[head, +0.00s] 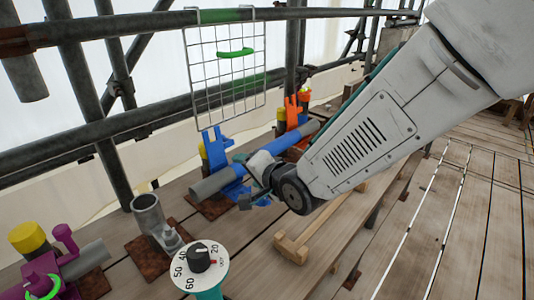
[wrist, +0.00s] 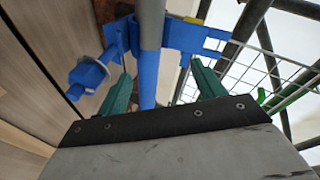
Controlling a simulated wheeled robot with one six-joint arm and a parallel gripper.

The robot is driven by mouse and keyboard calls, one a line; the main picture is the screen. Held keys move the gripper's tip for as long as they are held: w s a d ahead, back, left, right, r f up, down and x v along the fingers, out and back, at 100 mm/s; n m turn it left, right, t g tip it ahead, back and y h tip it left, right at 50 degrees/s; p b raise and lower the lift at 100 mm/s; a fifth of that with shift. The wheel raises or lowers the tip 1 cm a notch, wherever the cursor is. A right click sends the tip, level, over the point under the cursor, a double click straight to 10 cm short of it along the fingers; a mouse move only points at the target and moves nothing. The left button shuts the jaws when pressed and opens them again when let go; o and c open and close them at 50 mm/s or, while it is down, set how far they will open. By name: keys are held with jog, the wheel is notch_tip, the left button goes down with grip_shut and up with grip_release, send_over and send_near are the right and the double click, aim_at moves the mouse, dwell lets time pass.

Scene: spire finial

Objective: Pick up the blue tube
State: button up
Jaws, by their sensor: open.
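The blue tube (head: 283,142) lies tilted in the head view, with grey ends. It rests at a blue clamp stand (head: 217,152), and its far end reaches toward an orange stand (head: 293,118). My gripper (head: 252,186) is at the tube's near part, and its fingers are partly hidden by my wrist. In the wrist view the tube (wrist: 149,72) runs lengthwise between the two green fingers of my open gripper (wrist: 160,70), with a gap on each side. The blue clamp (wrist: 190,36) is just beyond the fingertips. Whether the fingers reach around the tube in depth is unclear.
A wire grid (head: 228,75) with a green handle hangs on the scaffold rails behind. A white dial (head: 200,266), a grey upright pipe (head: 148,215) and a purple clamp (head: 65,262) stand at the lower left. The plank floor (head: 455,230) at right is mostly clear.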

aim_at(205, 185)
jog(key=a+f+m, duration=0.1)
jog(key=a, duration=0.1)
jog(key=s+a+f+y, duration=0.1)
jog(key=a+f, duration=0.1)
jog(key=s+a+f+m+y, duration=0.1)
jog(key=a+f, duration=0.1)
jog(key=a, duration=0.1)
jog(key=shift+f+m+t, duration=0.25)
jog(key=shift+m+t, duration=0.05)
jog(key=shift+a+f+y, duration=0.15)
jog(key=shift+f+y, duration=0.1)
jog(key=shift+y, duration=0.05)
jog(key=shift+w+a+f+m, duration=0.1)
jog(key=shift+a+f+m, duration=0.1)
jog(key=shift+m, duration=0.1)
jog(key=x, duration=0.7)
jog(key=shift+w+a+r, duration=0.1)
jog(key=shift+a+r, duration=0.1)
jog(key=shift+r, duration=0.15)
jog(key=c, duration=1.5)
jog(key=shift+r, duration=0.1)
grip_shut()
